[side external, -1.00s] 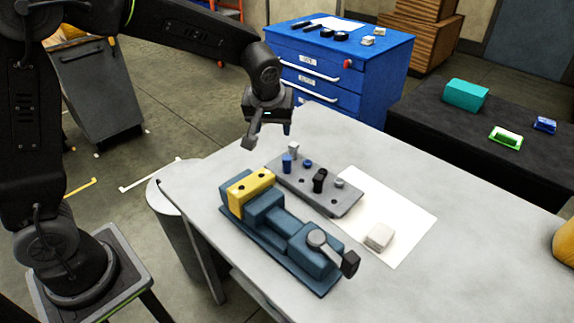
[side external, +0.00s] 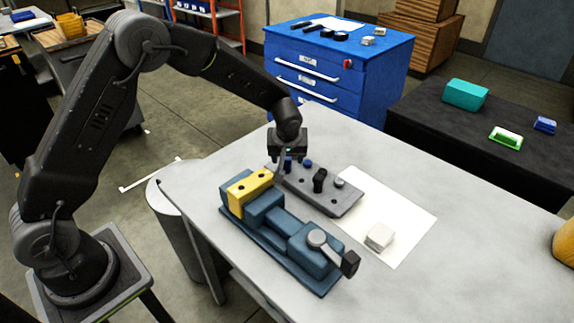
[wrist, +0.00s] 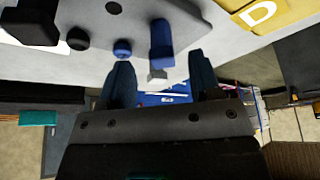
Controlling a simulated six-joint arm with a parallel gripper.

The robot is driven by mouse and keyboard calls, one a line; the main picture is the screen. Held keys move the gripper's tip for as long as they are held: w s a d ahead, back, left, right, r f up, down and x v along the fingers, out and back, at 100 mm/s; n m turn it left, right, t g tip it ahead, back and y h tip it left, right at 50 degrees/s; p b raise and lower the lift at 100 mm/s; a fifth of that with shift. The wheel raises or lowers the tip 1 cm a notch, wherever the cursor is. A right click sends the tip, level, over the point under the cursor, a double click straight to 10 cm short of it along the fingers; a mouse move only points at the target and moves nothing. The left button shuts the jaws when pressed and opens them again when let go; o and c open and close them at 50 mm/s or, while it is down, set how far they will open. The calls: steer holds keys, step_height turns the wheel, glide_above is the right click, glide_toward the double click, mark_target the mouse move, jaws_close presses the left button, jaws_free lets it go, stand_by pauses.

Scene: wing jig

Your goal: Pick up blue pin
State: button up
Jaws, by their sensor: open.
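In the wrist view, the tall blue pin (wrist: 161,42) stands upright on the grey pin plate. A short blue pin (wrist: 122,48) is beside it and also shows in the side view (side external: 308,163). My gripper (wrist: 159,63) is open, with one finger on each side of the space in line with the tall blue pin. Nothing is held, and I cannot tell any contact. In the side view, my gripper (side external: 287,166) is low over the back left end of the pin plate (side external: 345,208) and mostly hides the tall blue pin.
A black pin (side external: 320,178) stands further along the plate. A blue vise (side external: 285,235) with a yellow block (side external: 250,187) is in front. White paper (side external: 400,215) lies right.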

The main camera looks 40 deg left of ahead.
mark_target(287, 159)
steer(key=x, duration=0.5)
steer(key=shift+a+r, duration=0.1)
steer(key=shift+a, duration=0.05)
steer(key=shift+c, duration=0.3)
steer(key=c, duration=1)
steer(key=shift+o, duration=0.2)
steer(key=shift+r, duration=0.15)
step_height(287, 159, up, 4)
steer(key=shift+r, duration=0.15)
steer(key=s+a+r, duration=0.5)
steer(key=a+r, duration=0.1)
steer(key=a, duration=0.4)
steer(key=shift+s+r, duration=0.2)
steer(key=shift+s, duration=0.2)
